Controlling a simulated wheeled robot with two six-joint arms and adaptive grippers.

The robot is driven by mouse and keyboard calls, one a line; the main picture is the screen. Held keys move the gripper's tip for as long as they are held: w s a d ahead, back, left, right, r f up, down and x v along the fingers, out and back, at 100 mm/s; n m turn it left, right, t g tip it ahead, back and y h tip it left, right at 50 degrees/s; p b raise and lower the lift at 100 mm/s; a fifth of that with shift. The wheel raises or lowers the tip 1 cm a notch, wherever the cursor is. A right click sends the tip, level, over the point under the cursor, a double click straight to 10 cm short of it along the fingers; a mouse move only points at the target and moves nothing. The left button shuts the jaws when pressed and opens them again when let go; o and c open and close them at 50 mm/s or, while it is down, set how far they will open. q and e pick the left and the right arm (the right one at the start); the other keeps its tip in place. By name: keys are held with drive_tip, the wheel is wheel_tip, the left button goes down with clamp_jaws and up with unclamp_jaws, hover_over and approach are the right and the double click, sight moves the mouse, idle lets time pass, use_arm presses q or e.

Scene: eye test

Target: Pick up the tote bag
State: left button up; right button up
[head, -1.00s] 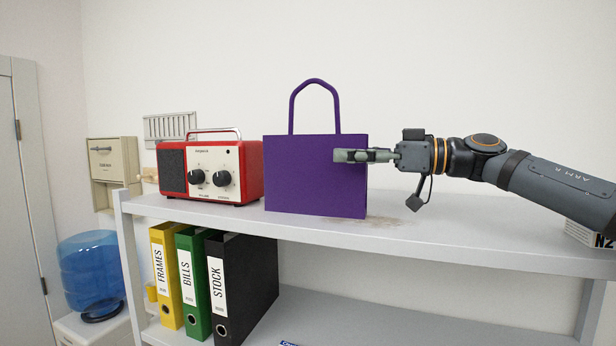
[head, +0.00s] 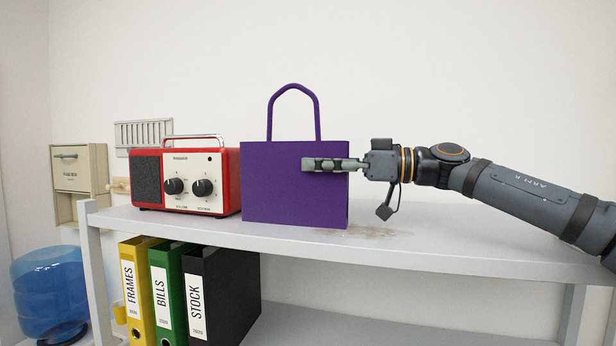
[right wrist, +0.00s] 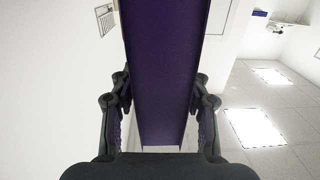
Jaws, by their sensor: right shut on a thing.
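The purple tote bag (head: 275,185) stands upright on the grey shelf (head: 480,235), its single visible handle loop pointing up. My right gripper (head: 308,164) reaches in from the right and is shut on the bag's right side, above mid-height. One finger lies across the front face; the other is hidden behind the bag. In the right wrist view the purple bag (right wrist: 165,60) runs between both fingers. The bag's base appears to rest on the shelf. My left gripper is not in view.
A red radio (head: 222,180) stands close at the bag's left. Below are yellow, green and black binders (head: 230,290). A blue water bottle (head: 50,290) is at lower left. A brownish stain (head: 375,233) marks the shelf right of the bag. The shelf farther right is clear.

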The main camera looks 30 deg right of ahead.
wheel_tip(320, 180, up, 2)
drive_tip(key=shift+d+r+p, duration=0.15)
drive_tip(key=shift+r+p, duration=0.05)
drive_tip(key=shift+p, duration=0.55)
drive_tip(key=s+a+r+b, duration=0.3)
drive_tip(key=s+a+r, duration=0.6)
drive_tip(key=s+r, duration=0.1)
drive_tip(key=shift+s+a+r, duration=0.15)
drive_tip(key=shift+s+r, duration=0.1)
drive_tip(key=shift+s, duration=0.1)
drive_tip(key=shift+a, duration=0.15)
